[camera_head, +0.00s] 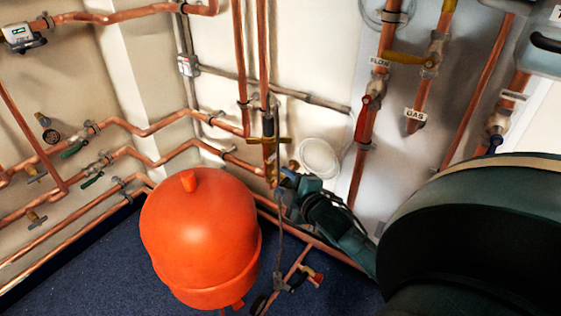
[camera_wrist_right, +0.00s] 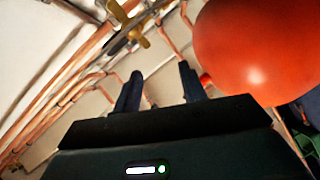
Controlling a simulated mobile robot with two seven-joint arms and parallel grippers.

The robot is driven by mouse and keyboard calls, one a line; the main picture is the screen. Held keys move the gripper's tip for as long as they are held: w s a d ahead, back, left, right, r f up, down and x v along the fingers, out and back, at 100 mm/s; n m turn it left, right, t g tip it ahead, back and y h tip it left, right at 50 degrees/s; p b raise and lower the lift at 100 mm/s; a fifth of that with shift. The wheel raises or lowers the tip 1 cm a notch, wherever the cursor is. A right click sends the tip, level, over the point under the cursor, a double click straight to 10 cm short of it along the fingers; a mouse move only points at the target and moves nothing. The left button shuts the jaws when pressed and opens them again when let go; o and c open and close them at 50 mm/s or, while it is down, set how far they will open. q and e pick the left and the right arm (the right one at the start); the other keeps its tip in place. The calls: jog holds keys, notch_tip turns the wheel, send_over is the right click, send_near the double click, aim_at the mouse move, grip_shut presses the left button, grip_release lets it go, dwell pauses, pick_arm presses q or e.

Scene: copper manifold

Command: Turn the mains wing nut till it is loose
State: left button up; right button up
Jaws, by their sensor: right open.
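The brass wing nut (camera_head: 268,141) sits on a vertical copper pipe near the middle of the head view, above and right of the orange vessel. It also shows in the right wrist view as a yellow-brass winged piece (camera_wrist_right: 128,24) at the top. My right gripper (camera_head: 284,178) is just below the wing nut in the head view. In the right wrist view its two fingers (camera_wrist_right: 160,74) are apart with nothing held between them. The wing nut lies beyond the fingertips and to their left, apart from them. My left gripper is not in view.
The orange vessel (camera_head: 200,235) stands close left of my right gripper. Copper pipes run along the walls. A red-handled valve (camera_head: 363,120) and a yellow gas lever (camera_head: 405,58) are at right. A white coil (camera_head: 319,158) hangs behind my right wrist.

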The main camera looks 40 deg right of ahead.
aim_at(287, 141)
jog(key=w+d+n+t+h+b, duration=0.2)
jog(key=w+d+n+h+b, duration=0.15)
jog(key=d+b, duration=0.5)
jog(key=shift+m+y, duration=0.25)
jog(key=shift+y, duration=0.1)
jog(key=b+x, duration=0.2)
jog(key=x, duration=0.4)
jog(key=b+x, duration=0.2)
jog(key=x, duration=0.5)
jog(key=shift+d+f, duration=0.2)
jog(key=shift+f, duration=0.05)
jog(key=shift+w, duration=0.15)
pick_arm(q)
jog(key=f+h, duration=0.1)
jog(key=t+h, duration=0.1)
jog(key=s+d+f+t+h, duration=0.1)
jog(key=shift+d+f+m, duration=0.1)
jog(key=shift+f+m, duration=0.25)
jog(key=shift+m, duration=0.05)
pick_arm(e)
jog(key=shift+c, duration=0.5)
jog(key=c, duration=0.5)
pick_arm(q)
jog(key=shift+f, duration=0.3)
pick_arm(e)
grip_shut()
